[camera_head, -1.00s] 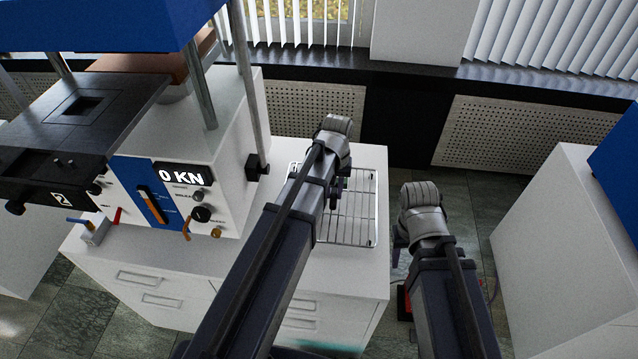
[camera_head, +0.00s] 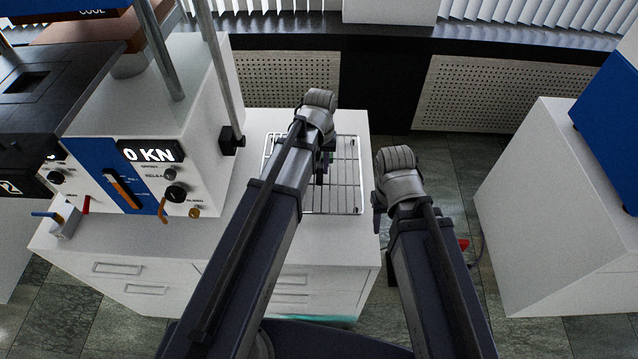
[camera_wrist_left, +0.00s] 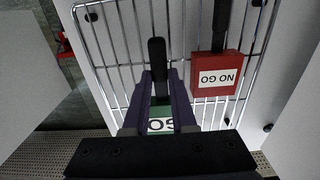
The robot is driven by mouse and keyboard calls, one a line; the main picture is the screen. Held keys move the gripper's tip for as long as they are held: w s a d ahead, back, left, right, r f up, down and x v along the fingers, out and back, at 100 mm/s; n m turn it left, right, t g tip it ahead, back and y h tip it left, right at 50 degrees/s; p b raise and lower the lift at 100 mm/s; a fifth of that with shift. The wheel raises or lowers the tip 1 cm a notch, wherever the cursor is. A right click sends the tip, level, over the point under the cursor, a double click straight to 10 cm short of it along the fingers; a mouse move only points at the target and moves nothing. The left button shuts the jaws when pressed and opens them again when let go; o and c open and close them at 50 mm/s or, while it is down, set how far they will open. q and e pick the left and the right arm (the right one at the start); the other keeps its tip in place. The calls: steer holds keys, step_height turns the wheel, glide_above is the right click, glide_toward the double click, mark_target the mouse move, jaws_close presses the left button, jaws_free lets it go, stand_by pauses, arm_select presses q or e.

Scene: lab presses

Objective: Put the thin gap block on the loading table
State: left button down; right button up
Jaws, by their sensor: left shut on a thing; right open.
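My left gripper (camera_head: 322,170) is over the wire rack (camera_head: 350,208) on the white cabinet in the head view, with its fingers mostly hidden behind my wrist. In the left wrist view, my left gripper (camera_wrist_left: 161,85) is shut on a green block (camera_wrist_left: 160,124) with a white "GO" label and a black handle. A red block (camera_wrist_left: 226,66) labelled "NO GO", also with a black handle, is on the rack to the right. No label here names a thin gap block. My right gripper (camera_head: 377,216) is open beside the cabinet's right edge, mostly hidden.
The press (camera_head: 150,155) reading 0 KN stands left of the rack, with a dark flat table (camera_head: 75,70) marked 2 at its front. A vertical rod stands between press and rack. A white cabinet (camera_head: 545,220) stands at right, with open floor between.

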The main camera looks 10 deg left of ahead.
arm_select(q)
steer(key=shift+f+b, duration=0.35)
steer(key=shift+f, duration=0.55)
arm_select(e)
steer(key=shift+f, duration=0.95)
arm_select(q)
steer(key=shift+f, duration=0.1)
arm_select(e)
steer(key=shift+f, duration=0.1)
arm_select(q)
step_height(320, 180, down, 4)
steer(key=b, duration=0.3)
steer(key=shift+r+b, duration=0.2)
steer(key=shift+b, duration=0.15)
arm_select(e)
step_height(320, 180, down, 4)
steer(key=shift+r, duration=0.25)
arm_select(q)
steer(key=shift+f, duration=0.15)
arm_select(e)
steer(key=shift+f, duration=0.15)
arm_select(q)
steer(key=c, duration=0.7)
jaws_free()
steer(key=shift+c, duration=0.2)
steer(key=shift+r, duration=0.2)
arm_select(e)
steer(key=shift+r, duration=0.2)
